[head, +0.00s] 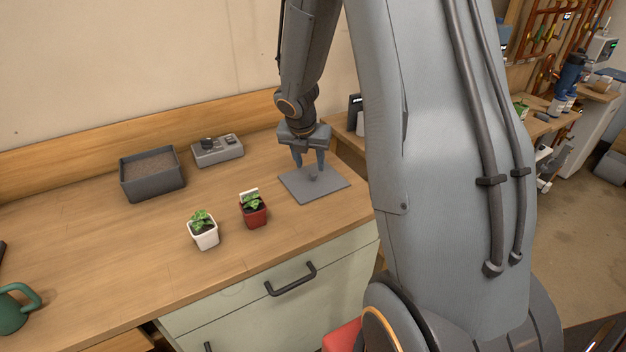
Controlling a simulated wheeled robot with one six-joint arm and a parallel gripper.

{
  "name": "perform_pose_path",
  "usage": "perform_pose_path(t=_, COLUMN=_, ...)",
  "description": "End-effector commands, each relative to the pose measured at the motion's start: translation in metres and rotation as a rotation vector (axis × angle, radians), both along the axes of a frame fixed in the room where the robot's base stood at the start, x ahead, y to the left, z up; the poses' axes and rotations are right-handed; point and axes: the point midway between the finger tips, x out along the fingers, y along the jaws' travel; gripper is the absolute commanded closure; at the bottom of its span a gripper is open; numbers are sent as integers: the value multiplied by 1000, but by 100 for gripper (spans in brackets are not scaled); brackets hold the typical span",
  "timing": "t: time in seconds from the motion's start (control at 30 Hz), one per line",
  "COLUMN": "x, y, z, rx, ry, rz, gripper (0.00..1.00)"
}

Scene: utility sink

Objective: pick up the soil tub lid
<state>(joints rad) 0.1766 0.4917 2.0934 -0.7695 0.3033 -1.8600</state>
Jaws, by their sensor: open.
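The soil tub lid (327,190) is a flat grey square plate with a small round knob (313,176) near its middle. It lies on the wooden counter near the right end. My gripper (309,165) points down over the lid, open, with its two fingers on either side of the knob or just above it. I cannot tell from this view whether the fingers touch the lid. The soil tub (153,178) is a dark grey open box filled with brown soil, at the back left of the lid.
A grey device with a dark knob (217,151) stands beside the tub. A white pot (205,237) and a red pot (255,216), each with a green plant, stand left of the lid. A green watering can (14,312) is at the far left. The counter's middle left is clear.

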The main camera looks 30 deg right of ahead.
Motion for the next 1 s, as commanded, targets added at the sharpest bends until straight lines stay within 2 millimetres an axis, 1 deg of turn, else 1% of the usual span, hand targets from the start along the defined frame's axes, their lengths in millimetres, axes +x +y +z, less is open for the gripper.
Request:
perform_pose_path(t=0.2, x=5, y=-12, z=-30, rx=1, ry=2, rz=-3, gripper=59)
perform_pose_path(t=0.3, x=8, y=-15, z=-39, rx=1, ry=2, rz=-3, gripper=59)
perform_pose_path(t=0.4, x=10, y=-16, z=-43, rx=2, ry=0, rz=-3, gripper=59)
perform_pose_path(t=0.6, x=10, y=-16, z=-43, rx=1, ry=-1, rz=-4, gripper=59)
perform_pose_path(t=0.63, x=10, y=-16, z=-43, rx=1, ry=-1, rz=-4, gripper=61)
perform_pose_path(t=0.67, x=10, y=-16, z=-43, rx=1, ry=-1, rz=-4, gripper=66)
perform_pose_path(t=0.8, x=10, y=-16, z=-43, rx=2, ry=0, rz=-4, gripper=90)
perform_pose_path(t=0.87, x=10, y=-16, z=-43, rx=1, ry=-1, rz=-3, gripper=100)
perform_pose_path(t=1.0, x=10, y=-16, z=-43, rx=1, ry=-1, rz=-3, gripper=100)
